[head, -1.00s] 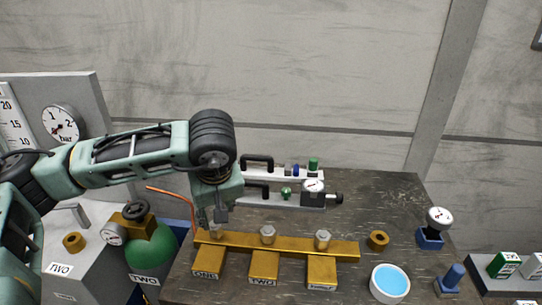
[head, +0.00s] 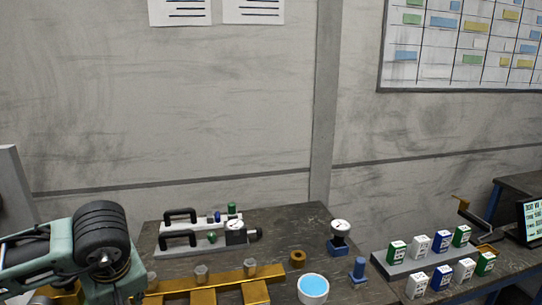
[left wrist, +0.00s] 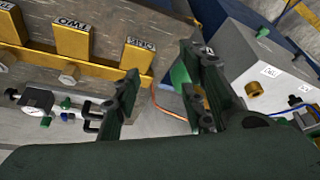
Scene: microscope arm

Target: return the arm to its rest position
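My left arm (head: 100,248) comes in at the lower left of the head view, green with black ribbed joint covers. Its wrist is bent down in front of the brass rail's left end, and the gripper is mostly cut off by the bottom edge. In the left wrist view my left gripper (left wrist: 160,60) is open, with its two dark fingers apart and nothing held between them. My right gripper is not in view.
Behind the rail stand white racks with black handles (head: 180,214). Right of it are a brass ring (head: 298,258), a bowl of blue liquid (head: 313,287), a gauge on a blue base (head: 340,235) and a blue peg (head: 358,269). Small boxes (head: 420,245) stand farther right. A copper tube (left wrist: 168,108) passes behind the fingers.

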